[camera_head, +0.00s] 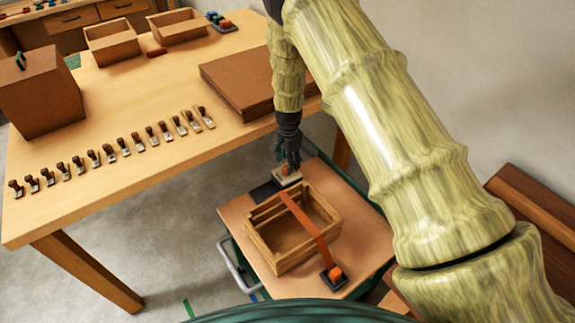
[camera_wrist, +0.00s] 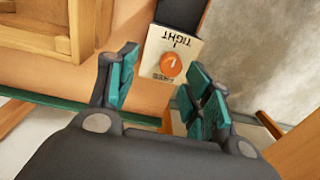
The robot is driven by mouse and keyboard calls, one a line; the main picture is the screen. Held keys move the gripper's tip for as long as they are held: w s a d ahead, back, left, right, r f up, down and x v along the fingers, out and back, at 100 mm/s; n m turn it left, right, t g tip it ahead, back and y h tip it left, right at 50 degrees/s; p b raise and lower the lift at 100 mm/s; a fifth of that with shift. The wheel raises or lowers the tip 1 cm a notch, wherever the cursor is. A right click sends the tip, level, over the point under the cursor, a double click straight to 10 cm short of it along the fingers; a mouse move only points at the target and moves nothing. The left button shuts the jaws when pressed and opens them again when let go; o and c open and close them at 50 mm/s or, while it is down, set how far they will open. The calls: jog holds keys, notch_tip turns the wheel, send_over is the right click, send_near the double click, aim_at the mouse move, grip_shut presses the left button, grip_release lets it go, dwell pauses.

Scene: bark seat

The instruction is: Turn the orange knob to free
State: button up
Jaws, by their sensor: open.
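The orange knob (camera_wrist: 170,64) is round, with a pale mark on its face, and sits on a cream plate (camera_wrist: 188,49). The plate reads "TIGHT" on its side toward the top of the wrist view; the smaller lettering on the opposite side is not clear. In the head view the knob (camera_head: 286,170) is small and partly hidden by my gripper (camera_head: 288,155), which hangs just above it. In the wrist view my gripper (camera_wrist: 161,62) is open, its teal-padded fingers on either side of the knob in the picture, with nothing held. I cannot tell any contact.
A wooden crate (camera_head: 262,222) stands beside the plate on a cart top (camera_head: 237,212). An orange strap (camera_head: 305,222) crosses it to an orange block (camera_head: 335,272) on a dark base. The long table (camera_head: 150,95) holds a row of small handled items, boxes and trays.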

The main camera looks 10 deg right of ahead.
jog(key=shift+g, duration=0.3)
jog(key=w+f, duration=0.1)
jog(key=f, duration=0.1)
jog(key=w+f, duration=0.1)
jog(key=f, duration=0.1)
jog(key=w+f, duration=0.1)
jog(key=f, duration=0.1)
jog(key=shift+w+f+p, duration=0.15)
jog(key=shift+f+p, duration=0.05)
jog(key=shift+p, duration=0.1)
jog(key=shift+s+a+r, duration=0.1)
jog(key=shift+s+r, duration=0.05)
jog(key=shift+s, duration=0.25)
jog(key=shift+s+r, duration=0.55)
jog(key=shift+r, duration=0.05)
jog(key=shift+w+f, duration=0.55)
jog(key=shift+f, duration=0.2)
jog(key=c, duration=0.8)
jog(key=shift+r, duration=0.1)
jog(key=shift+c, duration=1)
jog(key=shift+r, duration=0.15)
